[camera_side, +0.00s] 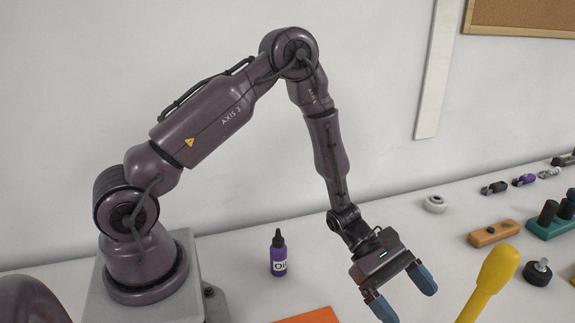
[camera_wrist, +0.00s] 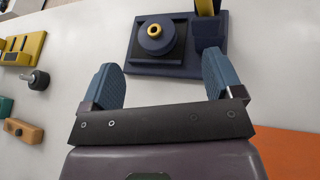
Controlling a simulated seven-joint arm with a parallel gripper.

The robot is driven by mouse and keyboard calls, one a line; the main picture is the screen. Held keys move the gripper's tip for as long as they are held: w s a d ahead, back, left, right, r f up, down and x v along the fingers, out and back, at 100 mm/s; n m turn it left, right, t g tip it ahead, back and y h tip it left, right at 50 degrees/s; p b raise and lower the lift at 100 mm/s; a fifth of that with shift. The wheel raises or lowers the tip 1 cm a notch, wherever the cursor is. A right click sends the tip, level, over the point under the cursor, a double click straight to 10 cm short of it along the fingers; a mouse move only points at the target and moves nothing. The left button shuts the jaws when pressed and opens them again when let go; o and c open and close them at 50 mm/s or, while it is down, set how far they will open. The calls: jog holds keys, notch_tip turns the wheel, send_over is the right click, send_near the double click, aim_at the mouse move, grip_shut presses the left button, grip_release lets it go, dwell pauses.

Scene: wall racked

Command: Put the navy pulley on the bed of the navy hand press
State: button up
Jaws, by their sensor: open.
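In the wrist view, the navy pulley (camera_wrist: 156,40), a round disc with a yellow ring at its centre, sits on the dark square bed of the navy hand press (camera_wrist: 138,66). The disc looks flat and lies inside the bed's outline. A navy block of the press stands to its right, with a yellow part above it. My gripper (camera_wrist: 163,68) is open and empty, with its blue fingers apart and clear of the disc. In the side view, my gripper (camera_side: 407,297) hangs low at the right of centre. A yellow handle (camera_side: 490,280) rises beside it; the pulley is out of that frame.
A purple oil bottle (camera_side: 278,254) stands left of my gripper. An orange sheet (camera_side: 308,316) lies in front. A black knob-like part (camera_side: 537,272), an orange-brown block (camera_side: 494,233) and a green rack (camera_side: 553,228) are at right. A white ring (camera_side: 435,203) lies behind.

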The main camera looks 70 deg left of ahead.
jog(key=s+a+r+m+g+y, duration=0.2)
jog(key=s+r+m, duration=0.35)
jog(key=r, duration=0.25)
jog(key=s+a+r+m+g+y, duration=0.1)
jog(key=s+r+m+y, duration=0.25)
jog(key=r+m, duration=0.35)
jog(key=s+a+r+m+t+y, duration=0.4)
jog(key=s+a+r+m+y, duration=0.3)
jog(key=s+a+r, duration=0.2)
jog(key=shift+s+a+r+t, duration=0.25)
jog(key=shift+s+a+t, duration=0.25)
jog(key=shift+a, duration=0.6)
